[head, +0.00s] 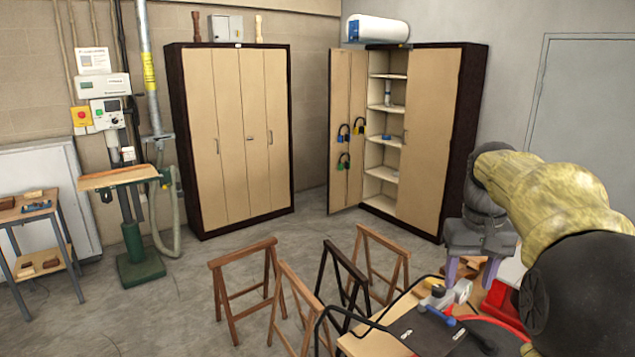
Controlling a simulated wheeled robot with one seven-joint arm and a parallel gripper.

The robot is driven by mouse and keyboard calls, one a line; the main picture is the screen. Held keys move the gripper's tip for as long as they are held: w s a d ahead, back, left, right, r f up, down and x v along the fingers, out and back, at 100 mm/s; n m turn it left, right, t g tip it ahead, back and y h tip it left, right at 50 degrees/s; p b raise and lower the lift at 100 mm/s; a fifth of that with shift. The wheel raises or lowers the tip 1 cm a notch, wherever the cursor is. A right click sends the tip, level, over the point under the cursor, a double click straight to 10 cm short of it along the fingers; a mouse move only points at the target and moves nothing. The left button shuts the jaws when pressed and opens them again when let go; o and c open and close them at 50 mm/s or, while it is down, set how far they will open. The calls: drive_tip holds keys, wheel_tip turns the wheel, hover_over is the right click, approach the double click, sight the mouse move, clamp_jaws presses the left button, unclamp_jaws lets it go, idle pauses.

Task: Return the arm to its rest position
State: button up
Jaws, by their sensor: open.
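My arm, in a yellowish cover with dark joints, comes in from the right edge of the head view and reaches to the left. My gripper (471,270) hangs from its end and points down at the lower right. Its two purple fingers are apart, with no object seen held between them. The gripper shows over the back part of a cluttered work table (372,343). Its height above the table is hard to tell.
Tools, including a blue-handled one (436,313), a red hose (490,322) and wood pieces crowd the table. Wooden trestles (243,292) stand left of it. A closed cabinet (235,140) and an open-doored cabinet (430,140) stand behind. Grey floor (170,310) is clear at left.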

drive_tip(key=s+a+f, duration=0.4)
drive_tip(key=f, duration=0.3)
drive_tip(key=s+a+f+t+b, duration=0.1)
drive_tip(key=s+a+f, duration=0.3)
drive_tip(key=f, duration=0.4)
drive_tip(key=s+a+f+n+t, duration=0.1)
drive_tip(key=s+a+f, duration=0.2)
drive_tip(key=s+f, duration=0.2)
wheel_tip(320, 180, down, 3)
drive_tip(key=shift+s+a+f, duration=0.15)
drive_tip(key=shift+a+f, duration=0.05)
drive_tip(key=shift+a, duration=0.2)
drive_tip(key=c, duration=0.3)
drive_tip(key=shift+d, duration=0.1)
drive_tip(key=shift+c, duration=0.2)
